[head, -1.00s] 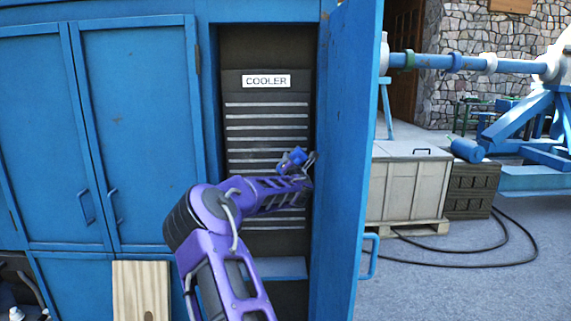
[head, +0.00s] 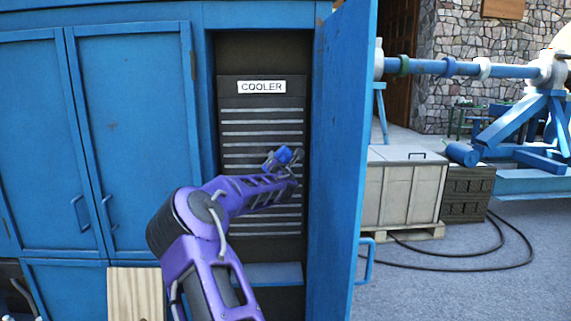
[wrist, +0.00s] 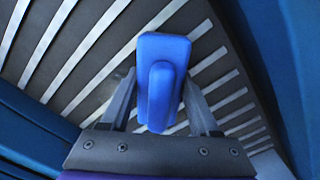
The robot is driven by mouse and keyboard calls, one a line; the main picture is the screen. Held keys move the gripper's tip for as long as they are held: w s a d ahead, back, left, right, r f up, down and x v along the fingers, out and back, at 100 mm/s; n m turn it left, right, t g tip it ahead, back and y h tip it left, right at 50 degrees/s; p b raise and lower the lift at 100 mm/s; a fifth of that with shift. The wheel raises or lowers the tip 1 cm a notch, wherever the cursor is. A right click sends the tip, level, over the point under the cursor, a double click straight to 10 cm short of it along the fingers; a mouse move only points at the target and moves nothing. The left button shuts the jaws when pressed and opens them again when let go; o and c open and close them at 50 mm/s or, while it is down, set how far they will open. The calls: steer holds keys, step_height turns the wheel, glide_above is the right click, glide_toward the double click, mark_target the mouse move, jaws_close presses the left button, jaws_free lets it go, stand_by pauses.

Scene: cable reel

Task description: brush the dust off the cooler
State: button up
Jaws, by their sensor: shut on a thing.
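The cooler (head: 262,116) is a dark panel with several pale horizontal slats and a white "COOLER" label, set inside an open blue cabinet bay. Its slats also fill the wrist view (wrist: 85,50). My gripper (head: 290,158) is in front of the slats at mid height, right of their middle. It is shut on a blue brush (wrist: 162,75), which shows between the two fingers in the wrist view and as a small blue block in the head view (head: 279,157). The brush's far end and any contact with the slats are hidden. Dust is hard to make out.
The open blue door (head: 338,170) stands close to the right of my gripper. Shut blue cabinet doors (head: 135,140) are on the left. A blue ledge (head: 272,274) lies below the slats. A pale crate (head: 402,190) and black cable (head: 465,265) are on the floor at right.

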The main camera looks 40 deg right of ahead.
mark_target(238, 158)
steer(key=shift+w+a, duration=0.5)
steer(key=shift+a, duration=0.25)
steer(key=shift+w+a, duration=0.5)
steer(key=shift+a, duration=0.2)
steer(key=shift+w+a, duration=1.05)
steer(key=shift+a, duration=0.25)
steer(key=shift+w+a, duration=1)
steer(key=shift+a, duration=0.35)
steer(key=shift+w+a, duration=1.05)
steer(key=shift+a, duration=0.25)
steer(key=shift+s+a, duration=0.35)
steer(key=shift+a, duration=0.05)
steer(key=shift+v, duration=2.4)
steer(key=shift+s+d, duration=0.15)
steer(key=v, duration=0.3)
